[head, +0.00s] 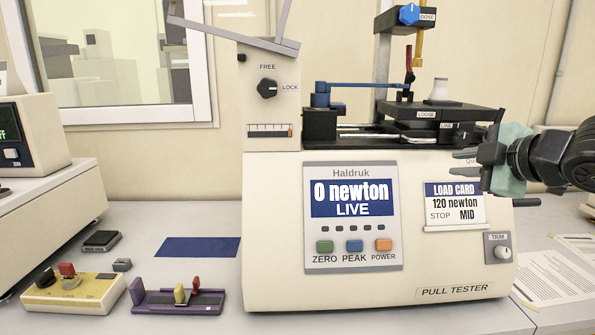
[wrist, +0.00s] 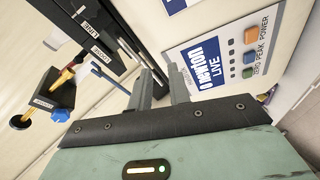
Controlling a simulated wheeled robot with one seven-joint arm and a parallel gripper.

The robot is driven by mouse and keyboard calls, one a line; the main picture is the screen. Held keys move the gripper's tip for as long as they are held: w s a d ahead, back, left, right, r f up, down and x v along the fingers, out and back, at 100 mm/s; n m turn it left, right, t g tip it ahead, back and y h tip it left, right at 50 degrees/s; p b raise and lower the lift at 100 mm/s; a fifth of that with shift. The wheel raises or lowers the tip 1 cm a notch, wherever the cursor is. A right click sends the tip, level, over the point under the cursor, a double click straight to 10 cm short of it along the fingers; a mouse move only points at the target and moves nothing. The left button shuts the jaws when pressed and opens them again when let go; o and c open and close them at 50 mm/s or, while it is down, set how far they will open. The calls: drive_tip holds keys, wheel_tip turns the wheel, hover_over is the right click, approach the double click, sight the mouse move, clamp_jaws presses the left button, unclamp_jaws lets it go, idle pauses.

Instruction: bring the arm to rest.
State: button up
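My gripper (head: 464,164) is at the right in the head view, in front of the upper right part of the pull tester (head: 275,225). Its two fingers point left and stand apart, with nothing between them. In the wrist view my gripper (wrist: 160,82) also shows its fingers parted and empty, with the tester's front panel beyond them. The tester's display (head: 351,198) reads 0 newton, LIVE. The load card (head: 454,206) on its front reads 120 newton, STOP MID. My gripper hides part of the tester's upper right edge.
The tester's top carries a blue arm (head: 350,85), dark plates and a white piece (head: 439,89). A yellow control box (head: 75,293) and a purple fixture (head: 178,299) lie at the lower left. A blue mat (head: 199,247) is bare. Papers (head: 560,270) lie at the right.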

drive_tip(key=s+a+f+m+g+h, duration=0.1)
drive_tip(key=s+a+f+m+g, duration=0.25)
drive_tip(key=a+f, duration=0.4)
drive_tip(key=s+a+f+m+g, duration=0.1)
drive_tip(key=s+a+f+g, duration=0.2)
drive_tip(key=s, duration=0.5)
drive_tip(key=s+a+f+m+g+h, duration=0.1)
drive_tip(key=s+a+f+m+g, duration=0.1)
drive_tip(key=s, duration=0.7)
drive_tip(key=s+a+f+m+g+h, duration=0.1)
drive_tip(key=s+a+f+m+g, duration=0.1)
drive_tip(key=s+a+f+g, duration=0.2)
drive_tip(key=s+a, duration=0.2)
drive_tip(key=s, duration=0.2)
drive_tip(key=shift+s+f+g, duration=0.25)
drive_tip(key=shift+g, duration=0.1)
